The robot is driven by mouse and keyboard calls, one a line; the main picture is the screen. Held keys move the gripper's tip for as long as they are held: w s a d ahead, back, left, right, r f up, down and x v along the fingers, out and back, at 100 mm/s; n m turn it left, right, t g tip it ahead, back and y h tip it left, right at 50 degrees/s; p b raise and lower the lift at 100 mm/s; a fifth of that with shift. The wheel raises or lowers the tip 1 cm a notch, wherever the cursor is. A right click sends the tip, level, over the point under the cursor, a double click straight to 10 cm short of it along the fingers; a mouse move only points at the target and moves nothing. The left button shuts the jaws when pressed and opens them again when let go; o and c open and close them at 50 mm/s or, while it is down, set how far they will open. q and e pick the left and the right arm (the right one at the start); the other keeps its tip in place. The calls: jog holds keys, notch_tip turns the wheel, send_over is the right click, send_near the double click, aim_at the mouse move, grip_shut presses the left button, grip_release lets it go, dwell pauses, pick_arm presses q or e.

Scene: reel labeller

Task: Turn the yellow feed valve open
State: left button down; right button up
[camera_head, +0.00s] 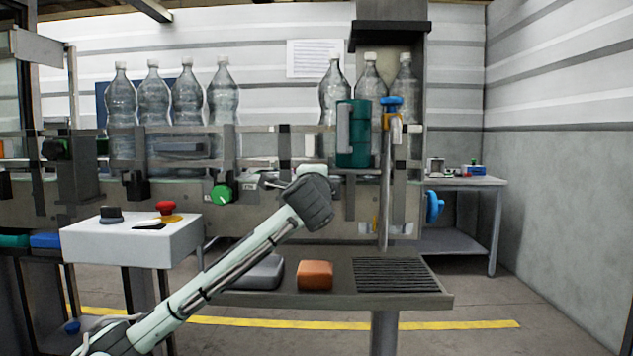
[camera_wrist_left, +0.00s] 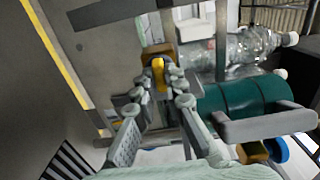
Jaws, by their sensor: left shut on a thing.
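The yellow feed valve (camera_wrist_left: 158,77) shows in the left wrist view as a rounded yellow handle in front of a brownish-orange mount. My left gripper (camera_wrist_left: 158,92) is shut on it, with a finger on each side of the handle. In the head view my left gripper (camera_head: 268,182) reaches leftward along the machine front, right of a green knob (camera_head: 221,194). I cannot make out the valve in the head view. The exact turn angle of the handle is hard to tell. My right gripper is in neither view.
A dark green cylinder (camera_head: 353,134) and a post with a blue knob (camera_head: 392,105) stand right of the gripper. Several clear bottles (camera_head: 222,92) stand behind. A control box (camera_head: 133,240) with a red button is at left. An orange block (camera_head: 315,275) lies below.

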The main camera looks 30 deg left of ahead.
pick_arm(q)
jog(key=c, duration=1.6)
grip_release()
jog(key=v, duration=1.2)
jog(key=shift+s, duration=0.1)
